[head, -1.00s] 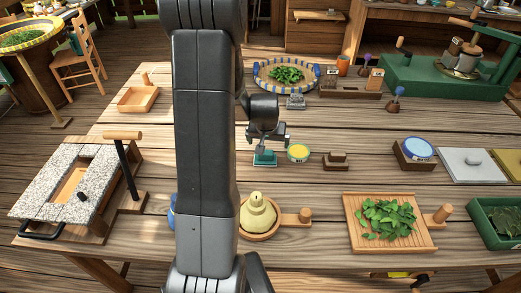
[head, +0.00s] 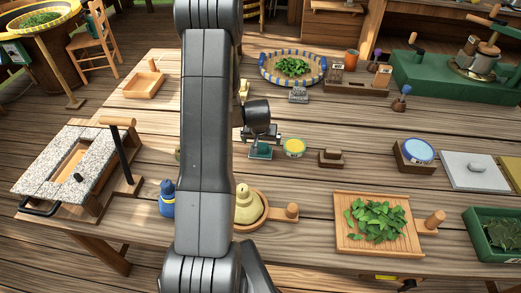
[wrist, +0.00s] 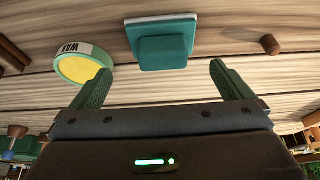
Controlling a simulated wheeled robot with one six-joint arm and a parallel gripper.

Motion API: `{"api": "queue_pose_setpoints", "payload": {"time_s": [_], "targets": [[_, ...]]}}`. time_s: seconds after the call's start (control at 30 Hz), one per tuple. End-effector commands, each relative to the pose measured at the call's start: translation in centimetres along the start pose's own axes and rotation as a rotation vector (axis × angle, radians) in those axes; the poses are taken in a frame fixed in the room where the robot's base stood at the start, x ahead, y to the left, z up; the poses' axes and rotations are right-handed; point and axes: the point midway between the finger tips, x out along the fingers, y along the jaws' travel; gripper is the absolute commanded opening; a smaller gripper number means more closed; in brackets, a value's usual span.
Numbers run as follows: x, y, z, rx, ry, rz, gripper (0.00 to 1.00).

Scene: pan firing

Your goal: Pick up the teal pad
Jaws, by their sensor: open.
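The teal pad (head: 261,152) lies on the wooden table just below my gripper in the head view. In the wrist view the teal pad (wrist: 160,45) shows a raised block on a wider base with a pale edge. My gripper (head: 262,140) is open and empty. In the wrist view my gripper's two green fingers (wrist: 158,80) are spread wide, and the pad's block sits beyond their tips, roughly centred between them. No contact with the pad is visible.
A yellow wax tin (head: 294,147) stands close to the right of the pad; it is near the left finger in the wrist view (wrist: 77,68). A small brown wooden block (head: 331,158) is farther right. A grey block (head: 298,95) lies behind.

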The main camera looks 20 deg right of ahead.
Motion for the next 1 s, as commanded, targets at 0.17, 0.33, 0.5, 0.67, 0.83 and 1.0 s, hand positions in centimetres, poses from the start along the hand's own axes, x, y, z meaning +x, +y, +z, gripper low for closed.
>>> {"api": "queue_pose_setpoints", "payload": {"time_s": [0.17,0.33,0.5,0.67,0.83,1.0], "targets": [[0.9,0.0,0.1,-0.002,-0.001,0.000,1.00],[2.6,-0.2,0.2,-0.001,-0.004,0.000,1.00],[5.2,-0.4,0.2,-0.001,-0.002,0.000,1.00],[6.0,-0.5,0.2,-0.001,-0.001,-0.001,1.00],[6.0,-0.5,0.1,-0.001,-0.001,-0.001,1.00],[6.0,-0.5,0.1,-0.001,-0.001,-0.001,0.72]]}}
